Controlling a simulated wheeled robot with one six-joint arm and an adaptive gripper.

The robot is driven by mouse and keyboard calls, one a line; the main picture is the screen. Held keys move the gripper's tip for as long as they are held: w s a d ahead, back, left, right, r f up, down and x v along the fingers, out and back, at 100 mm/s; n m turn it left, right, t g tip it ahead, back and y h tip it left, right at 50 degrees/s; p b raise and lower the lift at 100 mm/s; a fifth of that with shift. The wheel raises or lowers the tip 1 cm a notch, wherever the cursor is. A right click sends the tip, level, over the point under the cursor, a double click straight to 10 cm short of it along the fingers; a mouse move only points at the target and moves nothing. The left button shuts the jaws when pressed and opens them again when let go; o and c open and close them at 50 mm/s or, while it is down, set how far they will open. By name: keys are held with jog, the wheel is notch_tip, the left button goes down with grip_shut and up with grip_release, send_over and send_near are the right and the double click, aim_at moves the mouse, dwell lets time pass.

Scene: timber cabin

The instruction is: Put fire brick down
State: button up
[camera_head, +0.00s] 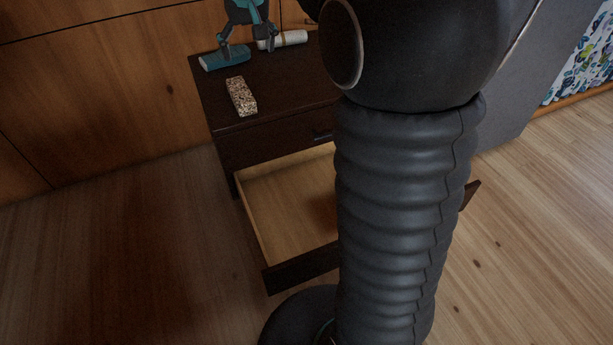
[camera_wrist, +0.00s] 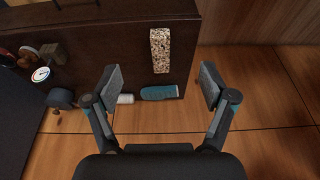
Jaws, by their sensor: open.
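The fire brick (camera_head: 241,96), a speckled brown and pale block, lies flat on top of the dark wooden cabinet (camera_head: 280,122). It also shows in the wrist view (camera_wrist: 160,50), near the top centre. My gripper (camera_head: 246,48) is open and empty above the back of the cabinet, apart from the brick. In the wrist view my gripper's two fingers (camera_wrist: 160,86) are spread wide, and the brick lies beyond them.
A teal object (camera_head: 225,58) and a white cylinder (camera_head: 285,40) lie at the cabinet's back edge. The cabinet's lower drawer (camera_head: 285,205) stands open and looks empty where visible. A small round dial (camera_wrist: 40,74) and dark items show at the wrist view's left.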

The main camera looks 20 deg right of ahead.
jog(key=s+f, duration=0.3)
jog(key=s, duration=0.7)
jog(key=s+f+t, duration=0.1)
jog(key=s+f, duration=0.2)
jog(key=s, duration=0.7)
jog(key=s+f+t, duration=0.1)
jog(key=s+f, duration=0.2)
jog(key=s, duration=0.7)
jog(key=shift+s+a, duration=0.15)
jog(key=shift+a, duration=0.05)
